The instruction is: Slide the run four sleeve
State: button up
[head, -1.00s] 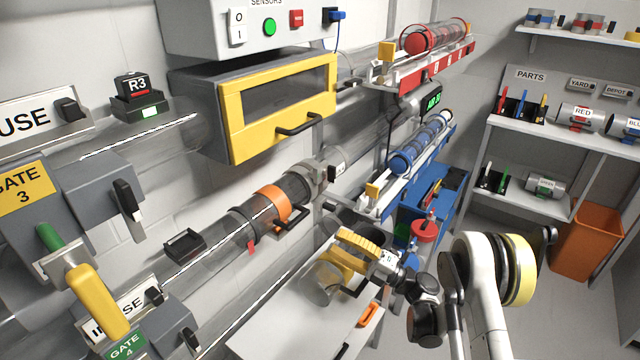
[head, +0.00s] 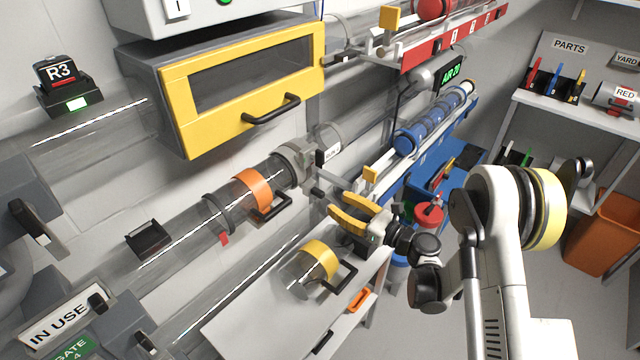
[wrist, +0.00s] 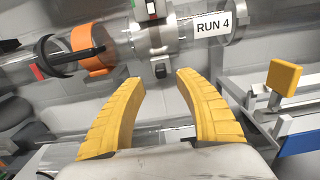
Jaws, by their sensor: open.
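The clear horizontal tube carries an orange band with a dark handle (head: 252,188), with a dark ring and small red tab to its left. Right of the band is a grey metal collar with dark latches (head: 292,158). A RUN 4 label (wrist: 213,27) is right of the collar in the wrist view; the orange band (wrist: 92,50) is at upper left. I cannot tell for certain which part is the sleeve. My gripper (head: 334,207) is open and empty, below and right of the collar. In the wrist view its yellow fingers (wrist: 160,77) point at the collar's lower latch, apart from it.
A clear canister with a yellow band and handle (head: 320,258) lies on the white table (head: 240,318) below. A yellow-framed cabinet (head: 245,95) overhangs the tube. A blue rack (head: 425,140) and a red rack (head: 455,40) are at right. A yellow block (wrist: 284,76) is right of my fingers.

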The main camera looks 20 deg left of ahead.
aim_at(324, 194)
jog(key=b+x, duration=0.3)
jog(key=x, duration=0.4)
jog(key=shift+w+a, duration=0.1)
jog(key=shift+a, duration=0.15)
jog(key=shift+w+a, duration=0.2)
jog(key=shift+a, duration=0.2)
jog(key=shift+c, duration=0.5)
grip_shut()
